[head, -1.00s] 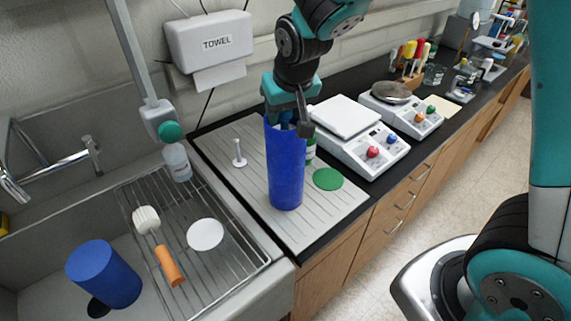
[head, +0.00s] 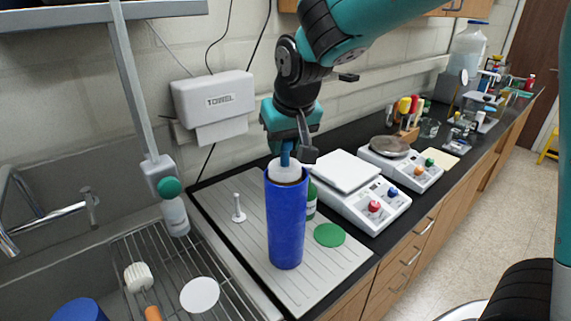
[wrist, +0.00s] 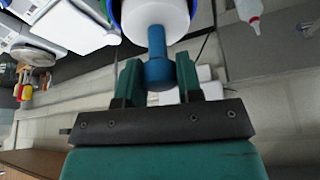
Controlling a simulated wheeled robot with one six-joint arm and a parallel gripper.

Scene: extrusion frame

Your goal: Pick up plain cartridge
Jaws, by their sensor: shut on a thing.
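A tall blue cylindrical housing (head: 287,228) stands upright on the ribbed drainboard in the head view. The white top of the plain cartridge (head: 285,173) shows at its open mouth, with a blue stem above it. The rest of the cartridge is hidden inside the housing. My gripper (head: 288,148) is right above the mouth, shut on that blue stem. In the wrist view the two green fingers of my gripper (wrist: 158,72) flank the blue stem, and the white cartridge (wrist: 150,14) lies beyond them, inside the blue rim.
A white peg stand (head: 238,212), a green disc (head: 329,235) and a partly hidden green-labelled bottle (head: 311,200) are near the housing. Two balances (head: 355,190) (head: 402,165) stand to the right. The sink rack (head: 165,265) is at left, and a towel dispenser (head: 212,100) hangs behind.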

